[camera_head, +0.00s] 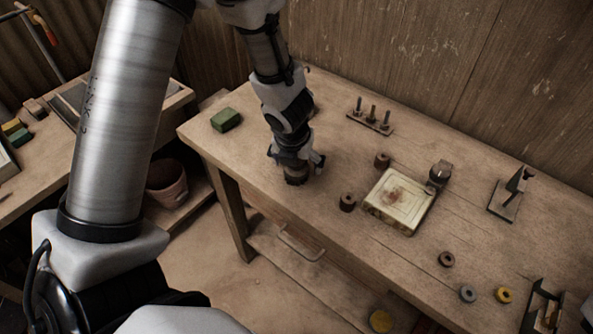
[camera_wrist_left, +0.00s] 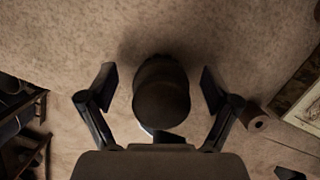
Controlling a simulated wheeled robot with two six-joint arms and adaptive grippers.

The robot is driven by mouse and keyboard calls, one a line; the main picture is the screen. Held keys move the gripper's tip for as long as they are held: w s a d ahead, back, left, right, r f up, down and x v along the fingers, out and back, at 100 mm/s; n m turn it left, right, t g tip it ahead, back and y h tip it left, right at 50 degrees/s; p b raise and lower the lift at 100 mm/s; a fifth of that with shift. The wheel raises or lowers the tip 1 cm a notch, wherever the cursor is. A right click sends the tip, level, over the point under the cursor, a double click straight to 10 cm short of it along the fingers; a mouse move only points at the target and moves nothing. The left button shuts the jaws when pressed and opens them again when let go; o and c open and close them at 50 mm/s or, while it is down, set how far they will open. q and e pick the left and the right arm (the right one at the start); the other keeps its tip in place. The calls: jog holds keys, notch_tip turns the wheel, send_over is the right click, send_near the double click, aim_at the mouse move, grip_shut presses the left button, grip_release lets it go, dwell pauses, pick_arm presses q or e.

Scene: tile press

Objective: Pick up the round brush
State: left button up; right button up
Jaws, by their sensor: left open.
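The round brush (camera_wrist_left: 161,92) shows in the left wrist view as a dark, round-topped piece standing between my left fingers. My left gripper (camera_wrist_left: 158,84) is open, with a finger on each side of it and a visible gap on both sides. In the head view my left gripper (camera_head: 297,166) points down near the left part of the workbench. The brush (camera_head: 295,180) is mostly hidden under it there; only a dark bit shows. I cannot tell how far the palm is from its top. My right gripper is not in view.
On the workbench (camera_head: 330,245), a green block (camera_head: 226,119) lies left of my gripper. To the right are a brown spool (camera_head: 347,201), another spool (camera_head: 382,160), a cream tile press plate (camera_head: 398,201) and a peg stand (camera_head: 370,121). Small rings lie farther right. The bench's front edge is close.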

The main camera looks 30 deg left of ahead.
pick_arm(q)
jog(key=shift+w, duration=0.1)
jog(key=shift+s+d+r, duration=0.1)
jog(key=shift+s+r, duration=0.05)
jog(key=shift+s, duration=0.1)
jog(key=c, duration=1.3)
jog(key=shift+o, duration=0.2)
notch_tip(320, 180, up, 10)
jog(key=p, duration=0.8)
jog(key=shift+r+p, duration=0.1)
jog(key=shift+p, duration=0.3)
jog(key=shift+w, duration=0.1)
